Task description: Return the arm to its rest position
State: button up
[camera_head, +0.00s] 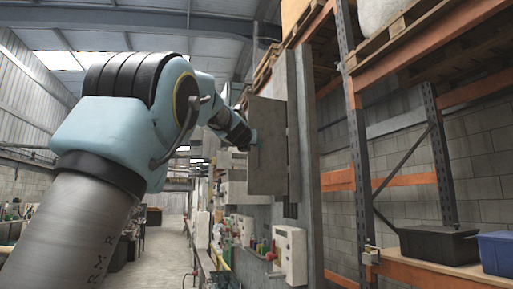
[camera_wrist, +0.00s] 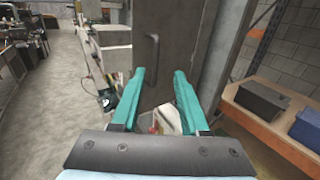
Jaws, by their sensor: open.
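My arm rises from the lower left in the head view and reaches toward a grey metal cabinet door (camera_head: 267,165). My gripper (camera_wrist: 160,72) shows in the wrist view with two teal fingers spread apart and nothing between them. The grey door (camera_wrist: 170,25) with its bar handle (camera_wrist: 152,58) stands ahead of the fingers. In the head view, only a bit of teal shows beside the door. I cannot tell whether the gripper touches the door.
Tall shelving with orange beams (camera_head: 440,50) stands on the right. A black bin (camera_head: 438,244) and a blue bin (camera_head: 497,253) sit on its lower shelf. A white box (camera_head: 290,255) is mounted below the door. The aisle floor (camera_head: 165,255) is clear.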

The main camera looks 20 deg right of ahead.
jog(key=shift+s+a, duration=0.3)
jog(key=shift+s, duration=0.1)
